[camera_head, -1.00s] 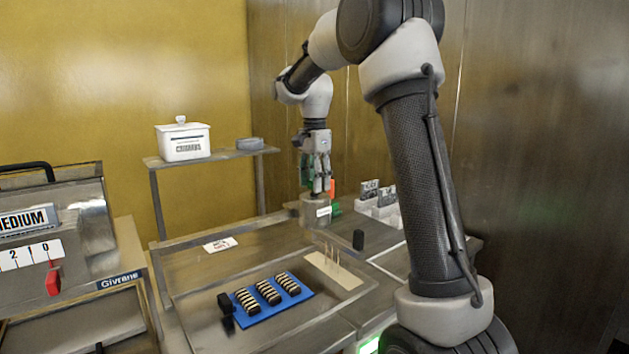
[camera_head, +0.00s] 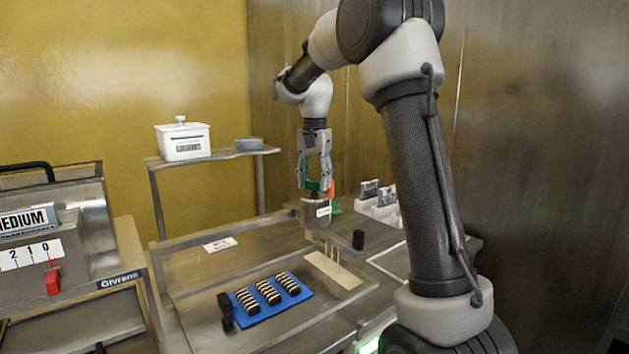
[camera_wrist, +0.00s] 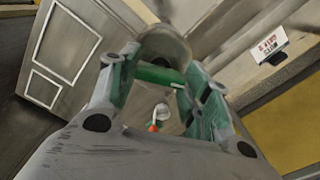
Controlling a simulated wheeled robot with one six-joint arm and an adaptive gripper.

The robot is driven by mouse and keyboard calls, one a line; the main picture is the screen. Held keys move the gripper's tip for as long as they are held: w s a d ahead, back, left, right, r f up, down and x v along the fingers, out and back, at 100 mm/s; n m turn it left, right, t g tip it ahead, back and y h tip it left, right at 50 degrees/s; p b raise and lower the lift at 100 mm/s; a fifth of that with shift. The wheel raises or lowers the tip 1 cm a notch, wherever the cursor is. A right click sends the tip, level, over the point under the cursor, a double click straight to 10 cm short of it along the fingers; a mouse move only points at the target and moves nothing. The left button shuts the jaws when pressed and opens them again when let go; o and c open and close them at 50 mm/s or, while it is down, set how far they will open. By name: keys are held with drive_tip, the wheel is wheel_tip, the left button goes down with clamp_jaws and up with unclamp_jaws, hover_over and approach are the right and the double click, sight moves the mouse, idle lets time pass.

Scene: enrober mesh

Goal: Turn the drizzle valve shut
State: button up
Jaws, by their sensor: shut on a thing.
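The drizzle valve shows as a green handle (camera_wrist: 158,75) between my gripper's fingers in the wrist view. In the head view it shows as a small green piece on top of a grey metal pot (camera_head: 316,212) with a white label. My gripper (camera_head: 315,186) points down over the pot, and its green-padded fingers are shut on the handle. The fingers also frame the handle in the wrist view (camera_wrist: 153,88). The valve's lower part is hidden, and I cannot tell how far it is turned.
A blue mat (camera_head: 252,318) holds several striped bars on the front table. Thin upright pins stand on a pale strip (camera_head: 340,272). A white lidded box (camera_head: 183,146) stands on the back shelf. White holders (camera_head: 382,212) stand right of the pot. A MEDIUM-labelled machine (camera_head: 50,240) is at left.

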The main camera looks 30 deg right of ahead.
drive_tip(key=n, duration=1.2)
drive_tip(key=shift+n, duration=0.3)
idle(0.3)
drive_tip(key=o, duration=1)
wheel_tip(320, 180, up, 12)
idle(0.3)
